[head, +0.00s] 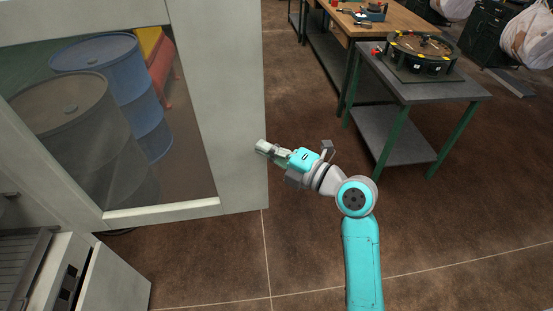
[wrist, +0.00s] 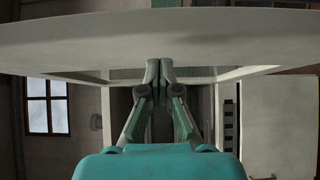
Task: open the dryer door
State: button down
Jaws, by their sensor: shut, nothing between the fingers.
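The dryer door (head: 222,110) is a large pale frame with a clear window, at the left of the head view. It stands swung out at an angle from the pale dryer body (head: 120,279) at lower left. My gripper (head: 261,147) is at the door's free right edge, with its fingertips overlapping that edge in the picture. In the wrist view the door (wrist: 80,42) is a broad pale band across the top. My gripper's fingers (wrist: 160,70) are together and empty, with their tips at the band's lower edge. I cannot tell whether they touch it.
Blue and dark drums (head: 140,95) show through the door's window. A grey workbench (head: 425,88) with green legs and a round fixture (head: 420,50) stands at upper right, beside a wooden-topped bench (head: 390,20). The brown floor between the door and benches is clear.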

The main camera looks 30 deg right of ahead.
jog(key=shift+w+d, duration=0.2)
jog(key=shift+w, duration=0.55)
